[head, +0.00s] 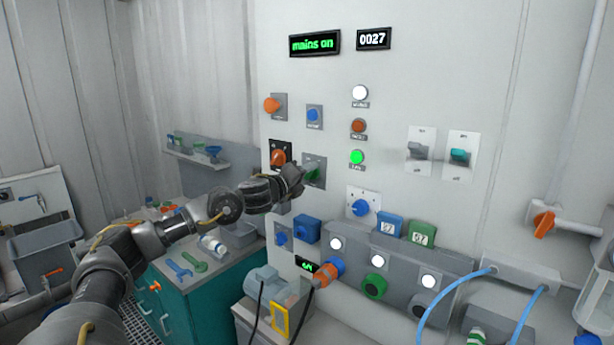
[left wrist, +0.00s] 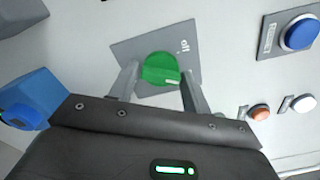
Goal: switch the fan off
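A green rotary knob sits on a grey plate on the white wall panel; the green knob (left wrist: 160,68) shows best in the left wrist view, with the word "off" at the plate's upper right. A pale mark shows near the knob's lower right. In the head view the green knob (head: 313,174) is partly hidden by my left gripper (head: 299,177). In the wrist view the fingers of my left gripper (left wrist: 160,82) stand apart, one on each side of the knob; firm contact cannot be made out. I cannot read which switch is the fan's. My right gripper is out of view.
A display (head: 315,43) reads "mains on". A white lamp (head: 360,93), a red button (head: 358,126) and a lit green lamp (head: 357,157) are to the right.

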